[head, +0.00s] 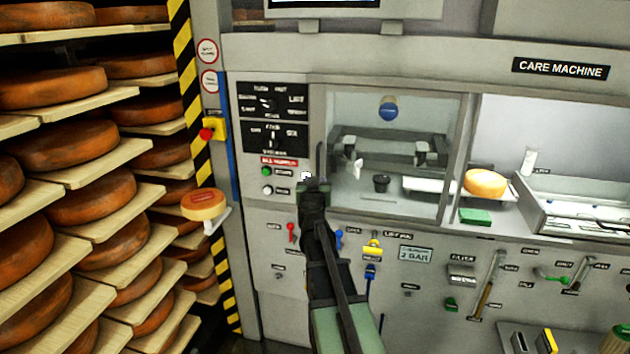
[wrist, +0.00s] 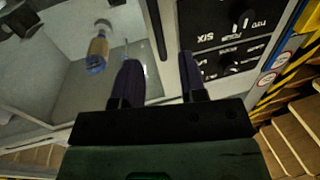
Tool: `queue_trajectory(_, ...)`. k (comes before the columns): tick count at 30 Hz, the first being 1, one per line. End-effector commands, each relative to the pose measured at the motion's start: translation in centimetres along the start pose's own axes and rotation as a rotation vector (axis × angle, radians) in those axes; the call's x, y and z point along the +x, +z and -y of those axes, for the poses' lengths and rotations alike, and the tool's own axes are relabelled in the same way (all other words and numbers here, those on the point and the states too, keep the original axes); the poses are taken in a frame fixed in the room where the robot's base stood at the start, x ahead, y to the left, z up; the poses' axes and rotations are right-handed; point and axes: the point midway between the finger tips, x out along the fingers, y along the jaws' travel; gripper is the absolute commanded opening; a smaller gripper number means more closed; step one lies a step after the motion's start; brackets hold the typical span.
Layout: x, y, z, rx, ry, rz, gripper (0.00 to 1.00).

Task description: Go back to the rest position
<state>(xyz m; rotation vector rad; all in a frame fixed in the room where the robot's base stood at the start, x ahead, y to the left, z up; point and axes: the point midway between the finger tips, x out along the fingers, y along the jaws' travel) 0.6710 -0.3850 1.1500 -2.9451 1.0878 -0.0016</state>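My gripper (wrist: 160,75) shows in the wrist view with its two dark fingers apart and nothing visible between them. In the head view my arm reaches up from the bottom middle. There my gripper (head: 314,165) is in front of the care machine (head: 410,52), between the control panel and the window. Whether a finger touches the machine I cannot tell. The control panel (head: 275,128) has black plates with knobs, and these knobs also show in the wrist view (wrist: 228,35).
Racks of orange-brown cheese wheels on boards (head: 95,200) fill the left. A small cheese (head: 203,204) sits on a support beside the striped post (head: 184,70). Another cheese (head: 486,182) stands inside the machine. Hooked tools (head: 488,285) and valves line the lower front panel.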

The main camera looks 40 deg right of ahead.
Motion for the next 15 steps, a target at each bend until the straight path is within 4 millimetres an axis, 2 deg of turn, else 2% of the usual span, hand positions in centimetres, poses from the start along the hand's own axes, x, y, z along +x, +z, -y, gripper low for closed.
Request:
queue_trajectory(7, 0.0, 0.0, 0.0, 0.007, 0.000, 0.000, 0.39)
queue_trajectory(10, 0.0, 0.0, 0.9, 0.097, -0.049, 0.002, 0.39)
queue_trajectory(13, -1.4, 0.2, 4.7, 0.202, -0.284, 0.044, 0.39)
queue_trajectory(14, -2.6, 0.8, 6.2, 0.219, -0.377, 0.088, 0.39)
queue_trajectory(15, -4.9, 2.0, 8.5, 0.228, -0.507, 0.184, 0.39)
